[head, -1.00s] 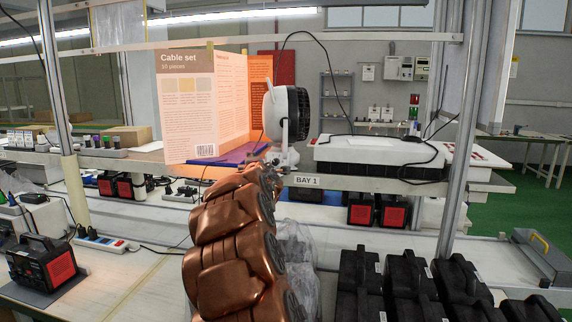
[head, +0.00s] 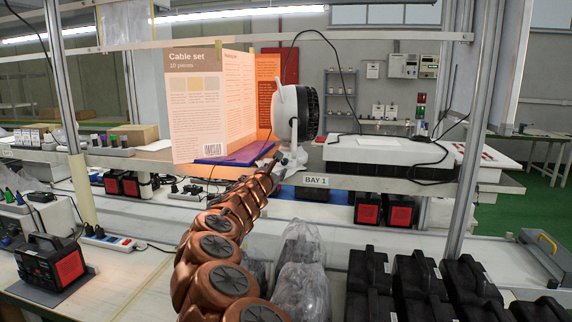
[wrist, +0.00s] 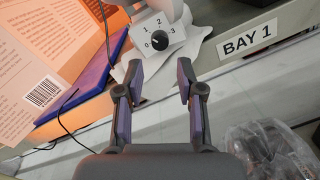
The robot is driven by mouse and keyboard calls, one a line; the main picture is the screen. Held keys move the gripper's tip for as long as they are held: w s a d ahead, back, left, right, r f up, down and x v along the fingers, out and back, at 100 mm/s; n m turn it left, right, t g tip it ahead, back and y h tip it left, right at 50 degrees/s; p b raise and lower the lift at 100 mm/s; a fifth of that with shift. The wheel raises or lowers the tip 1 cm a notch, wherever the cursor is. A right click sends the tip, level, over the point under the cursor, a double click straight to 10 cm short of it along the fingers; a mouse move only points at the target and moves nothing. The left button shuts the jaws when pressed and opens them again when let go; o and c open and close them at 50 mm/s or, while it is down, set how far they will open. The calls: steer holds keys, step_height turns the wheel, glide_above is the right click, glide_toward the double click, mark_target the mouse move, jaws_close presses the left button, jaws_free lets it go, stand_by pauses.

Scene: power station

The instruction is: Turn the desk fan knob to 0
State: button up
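The white desk fan with a dark grille (head: 308,112) stands on the shelf in the head view, its grille facing right. In the wrist view its white control box (wrist: 172,28) carries a black round knob (wrist: 160,42) with the marks 0, 1, 2 and 3 around it. Which mark the knob points at is too small to tell. My gripper (wrist: 159,78) is open and empty, its two purple-padded fingers apart. The knob lies beyond the fingertips, roughly in line with the gap, not touched. In the head view my gripper (head: 279,160) is at the fan's base, partly hidden by my arm.
A Cable set folder (head: 197,105) stands left of the fan, by a purple flat item (head: 237,153). The BAY 1 label (head: 316,181) is on the shelf edge. A white case (head: 388,150) lies right. Black cases (head: 412,280) and clear plastic bags (head: 302,270) are below.

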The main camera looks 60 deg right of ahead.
mark_target(284, 162)
steer(key=p+x, duration=0.1)
steer(key=x, duration=0.2)
steer(key=shift+w+d+p, duration=0.2)
steer(key=shift+d+p, duration=0.05)
steer(key=shift+p, duration=0.1)
steer(key=shift+p+x, duration=0.75)
steer(key=shift+x, duration=1.2)
steer(key=shift+s, duration=0.1)
jaws_close()
